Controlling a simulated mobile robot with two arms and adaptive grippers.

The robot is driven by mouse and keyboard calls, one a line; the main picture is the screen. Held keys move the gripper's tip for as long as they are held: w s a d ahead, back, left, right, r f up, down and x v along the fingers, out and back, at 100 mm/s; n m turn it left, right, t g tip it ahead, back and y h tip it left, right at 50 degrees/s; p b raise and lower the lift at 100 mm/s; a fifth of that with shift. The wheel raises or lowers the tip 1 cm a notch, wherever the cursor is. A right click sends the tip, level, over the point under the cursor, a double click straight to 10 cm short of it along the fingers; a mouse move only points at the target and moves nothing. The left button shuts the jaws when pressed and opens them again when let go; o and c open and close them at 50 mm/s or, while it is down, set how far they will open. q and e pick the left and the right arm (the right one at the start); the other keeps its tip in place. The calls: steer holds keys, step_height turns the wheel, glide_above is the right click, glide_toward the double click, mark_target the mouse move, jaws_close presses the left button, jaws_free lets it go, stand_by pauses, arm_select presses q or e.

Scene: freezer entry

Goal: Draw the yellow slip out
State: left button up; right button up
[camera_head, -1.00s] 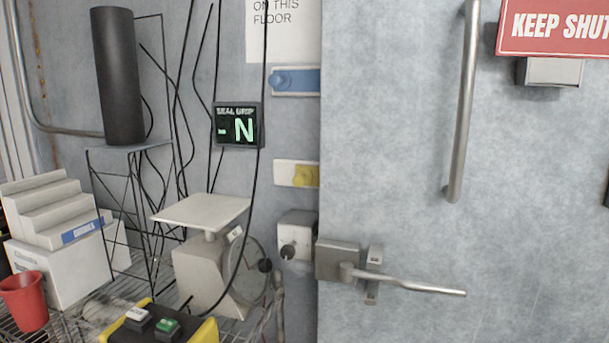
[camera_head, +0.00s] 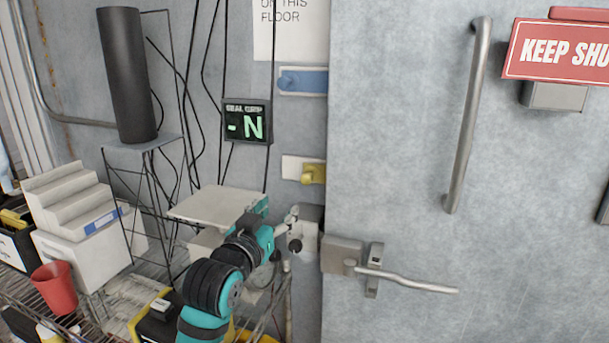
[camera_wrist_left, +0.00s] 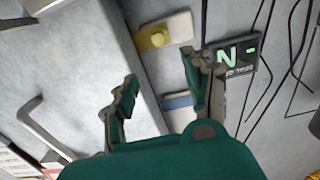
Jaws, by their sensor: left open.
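The yellow slip (camera_head: 313,174) sits at the right end of a pale holder plate (camera_head: 291,167) on the wall, right beside the door edge. It also shows in the left wrist view (camera_wrist_left: 152,38), above and beyond the gap between my fingers. My left gripper (camera_head: 292,216) is below the slip, apart from it, in front of the white switch box. In the left wrist view the gripper (camera_wrist_left: 160,73) has its fingers spread with nothing between them. My right gripper is in neither view.
A blue slip (camera_head: 302,81) in a similar holder is above. The door latch (camera_head: 343,254) and long handle (camera_head: 467,115) stand out to the right. A small display (camera_head: 247,122), hanging cables, a scale (camera_head: 217,204) and a wire stand (camera_head: 140,180) crowd the left.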

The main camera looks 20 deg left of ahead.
mark_target(305, 180)
arm_select(q)
steer(key=w+p, duration=0.1)
steer(key=w, duration=0.4)
steer(key=w+p, duration=0.2)
steer(key=w, duration=0.3)
steer(key=w+p, duration=0.1)
steer(key=w, duration=0.4)
steer(key=shift+w+d+f, duration=0.1)
steer(key=shift+w+d, duration=0.2)
steer(key=shift+w, duration=0.1)
steer(key=shift+w+p, duration=0.4)
steer(key=shift+w, duration=0.25)
steer(key=shift+f, duration=0.1)
jaws_close()
